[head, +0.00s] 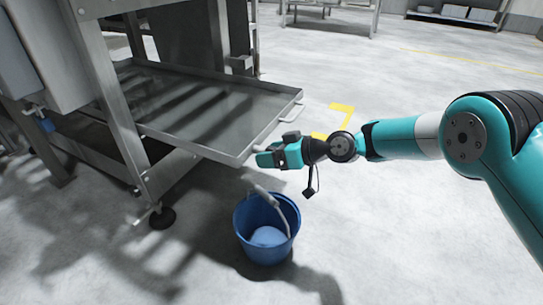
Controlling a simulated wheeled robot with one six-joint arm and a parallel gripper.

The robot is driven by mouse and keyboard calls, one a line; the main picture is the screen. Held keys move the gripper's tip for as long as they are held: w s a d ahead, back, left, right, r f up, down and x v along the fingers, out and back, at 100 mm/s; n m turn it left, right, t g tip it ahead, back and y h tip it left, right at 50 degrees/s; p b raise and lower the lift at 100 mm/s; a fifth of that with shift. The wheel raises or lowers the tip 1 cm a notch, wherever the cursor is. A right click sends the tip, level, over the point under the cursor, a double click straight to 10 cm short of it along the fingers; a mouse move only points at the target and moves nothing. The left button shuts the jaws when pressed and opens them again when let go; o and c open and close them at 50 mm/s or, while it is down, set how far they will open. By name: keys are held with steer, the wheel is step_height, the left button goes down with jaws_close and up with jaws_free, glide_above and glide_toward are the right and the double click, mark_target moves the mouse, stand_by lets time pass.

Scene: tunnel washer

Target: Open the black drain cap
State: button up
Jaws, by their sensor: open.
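I cannot make out the black drain cap for certain. My gripper (266,158) is at the front right corner of the steel drip tray (190,143), pointing left. Its teal fingers cover the area just beside that corner, so a fitting there would be hidden. The jaws are open; I see nothing held between them. A small black piece (308,193) hangs on a thin dark cord below my wrist; I cannot tell whether it is the cap or part of my arm. A blue bucket (266,247) stands on the floor below the tray corner, its handle tilted over the opening.
The steel machine frame (117,105) stands at the left on a black foot (162,218). A yellow floor marking (340,110) lies behind my arm. The floor at the lower right is clear. A steel table stands at the back.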

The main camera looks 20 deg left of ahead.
steer(key=c, duration=0.9)
